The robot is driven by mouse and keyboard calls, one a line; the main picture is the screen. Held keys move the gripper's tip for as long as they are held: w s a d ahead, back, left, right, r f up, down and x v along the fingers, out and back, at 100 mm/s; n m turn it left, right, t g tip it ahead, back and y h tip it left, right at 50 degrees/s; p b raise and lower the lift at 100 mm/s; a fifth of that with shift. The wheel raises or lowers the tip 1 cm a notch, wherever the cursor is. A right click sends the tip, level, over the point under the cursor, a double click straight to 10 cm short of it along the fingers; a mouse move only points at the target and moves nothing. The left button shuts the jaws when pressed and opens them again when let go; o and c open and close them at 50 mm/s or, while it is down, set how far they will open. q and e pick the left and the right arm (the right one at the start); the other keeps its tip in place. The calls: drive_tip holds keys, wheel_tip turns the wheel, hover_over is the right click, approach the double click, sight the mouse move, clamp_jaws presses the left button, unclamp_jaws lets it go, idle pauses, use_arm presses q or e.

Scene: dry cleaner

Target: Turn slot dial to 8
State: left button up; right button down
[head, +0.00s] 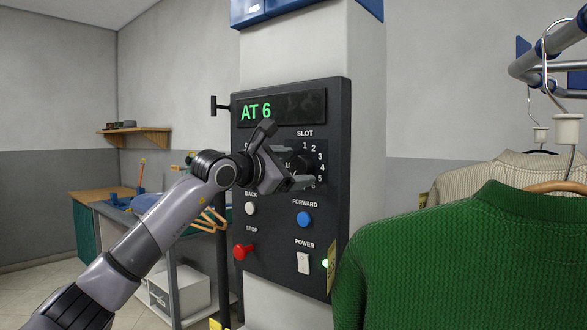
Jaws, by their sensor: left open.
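The black control panel (275,285) is mounted on a pale pillar. Its display (270,108) reads "AT 6" in green. The slot dial (306,160) is a dark knob at the panel's right, under the label SLOT, with the numbers 1 to 6 showing around its right side. My left gripper (304,181) is open in front of the dial's lower left and hides part of it and the numbers on that side. I cannot tell whether the fingers touch the knob, nor where its pointer stands. My right gripper is out of view.
Below the dial are a white BACK button (250,208), a blue FORWARD button (303,219), a red STOP button (243,252) and a white POWER switch (303,263). A green sweater (470,260) hangs close at the right. A table with hangers stands behind my left arm.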

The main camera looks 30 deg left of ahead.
use_arm(q)
drive_tip(key=s+a+b, duration=0.1)
drive_tip(key=s+b, duration=0.1)
drive_tip(key=s, duration=0.4)
drive_tip(key=shift+s, duration=0.4)
drive_tip(key=shift+r, duration=0.1)
